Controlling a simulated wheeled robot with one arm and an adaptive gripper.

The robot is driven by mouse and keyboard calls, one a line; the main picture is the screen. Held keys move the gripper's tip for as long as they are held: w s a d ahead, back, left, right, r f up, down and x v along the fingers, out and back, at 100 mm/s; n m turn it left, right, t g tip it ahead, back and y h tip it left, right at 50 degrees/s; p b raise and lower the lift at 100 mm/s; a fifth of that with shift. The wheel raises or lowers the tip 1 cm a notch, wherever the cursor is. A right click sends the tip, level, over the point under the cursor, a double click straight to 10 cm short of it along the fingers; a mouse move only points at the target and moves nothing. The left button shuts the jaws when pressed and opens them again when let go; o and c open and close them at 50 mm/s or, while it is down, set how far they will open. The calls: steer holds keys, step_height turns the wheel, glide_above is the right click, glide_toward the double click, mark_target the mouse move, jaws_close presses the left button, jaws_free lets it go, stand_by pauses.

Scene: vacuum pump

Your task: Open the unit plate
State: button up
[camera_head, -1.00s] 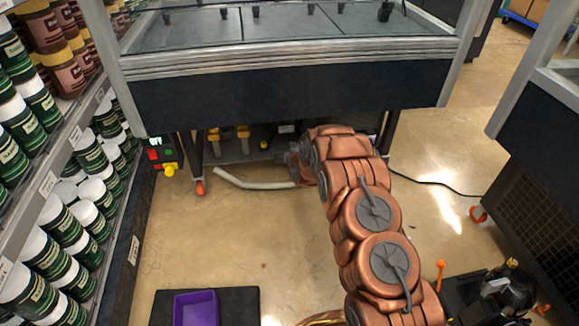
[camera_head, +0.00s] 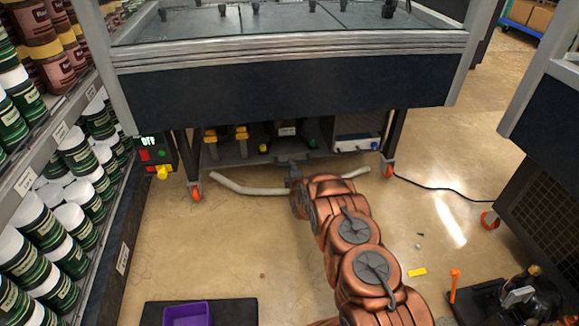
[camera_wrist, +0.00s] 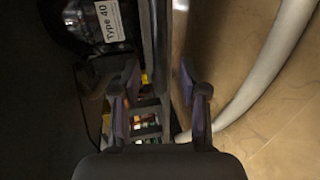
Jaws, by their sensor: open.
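A dark display unit (camera_head: 290,85) on orange-wheeled legs stands ahead. Its underside is open at the front, with a thin grey plate edge (camera_head: 230,158) along the bottom. I cannot tell for certain which part is the unit plate. In the wrist view my gripper (camera_wrist: 157,100) is open, with a long grey edge (camera_wrist: 160,50) running between the fingers. No clear contact shows. A dark part labelled "Type 40" (camera_wrist: 110,20) lies behind the edge.
A pale hose (camera_head: 245,188) lies on the floor beside my gripper. Yellow valves (camera_head: 241,138) and a white box (camera_head: 357,143) sit under the unit. A control box reading OFF (camera_head: 155,152) is left. A purple bin (camera_head: 188,315) stands nearer. Open floor lies between.

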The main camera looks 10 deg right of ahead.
steer(key=shift+b+x, duration=1)
steer(key=shift+x, duration=1.3)
jaws_close()
